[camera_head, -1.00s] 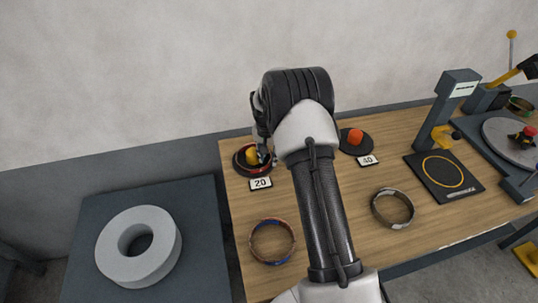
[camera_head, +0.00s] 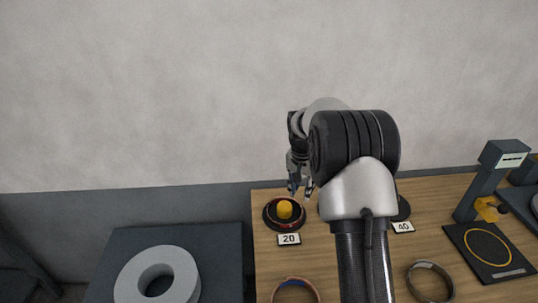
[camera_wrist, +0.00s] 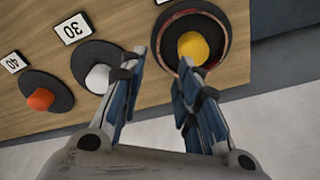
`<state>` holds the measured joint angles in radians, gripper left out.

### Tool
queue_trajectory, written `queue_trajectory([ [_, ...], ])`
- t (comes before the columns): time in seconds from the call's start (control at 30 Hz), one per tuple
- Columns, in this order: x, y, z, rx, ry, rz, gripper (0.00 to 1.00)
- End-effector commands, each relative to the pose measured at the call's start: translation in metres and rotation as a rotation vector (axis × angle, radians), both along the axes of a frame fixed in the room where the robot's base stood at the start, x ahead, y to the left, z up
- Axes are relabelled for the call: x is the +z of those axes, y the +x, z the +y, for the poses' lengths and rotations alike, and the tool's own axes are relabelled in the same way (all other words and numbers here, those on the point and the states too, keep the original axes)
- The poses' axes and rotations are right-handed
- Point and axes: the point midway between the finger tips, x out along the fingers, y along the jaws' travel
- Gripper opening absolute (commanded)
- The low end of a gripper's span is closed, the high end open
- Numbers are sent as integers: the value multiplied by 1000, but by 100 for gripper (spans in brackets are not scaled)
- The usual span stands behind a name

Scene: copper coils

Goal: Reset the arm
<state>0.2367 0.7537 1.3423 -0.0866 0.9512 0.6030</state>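My arm shows in the head view, and my gripper (camera_head: 300,190) hangs fingers-down just above and right of the yellow knob (camera_head: 285,209). The yellow knob (camera_wrist: 193,48) stands on a round black base beyond the right fingertip. A dark reddish copper coil (camera_wrist: 223,24) lies around the knob on that base. The label 20 (camera_head: 289,239) is in front of it.
A white knob (camera_wrist: 98,78) labelled 30 and an orange knob (camera_wrist: 40,99) labelled 40 stand alongside. A coil (camera_head: 430,281) and a blue-marked coil (camera_head: 295,290) lie on the wooden table. A black pad (camera_head: 487,250) is at right. A grey ring (camera_head: 158,277) rests at left.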

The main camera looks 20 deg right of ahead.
Motion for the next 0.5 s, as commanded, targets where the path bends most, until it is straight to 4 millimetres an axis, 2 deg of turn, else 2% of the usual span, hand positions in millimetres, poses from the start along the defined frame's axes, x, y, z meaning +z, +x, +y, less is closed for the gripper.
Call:
queue_trajectory([
  [0.07, 2, 0, 1, 2, 0, -1, 30],
  [0.17, 15, -4, 5, 20, -2, -10, 30],
  [0.27, 43, -17, 17, 63, -6, -29, 30],
  [0.33, 70, -32, 30, 108, -9, -46, 30],
  [0.5, 128, -83, 62, 234, -21, -86, 30],
])
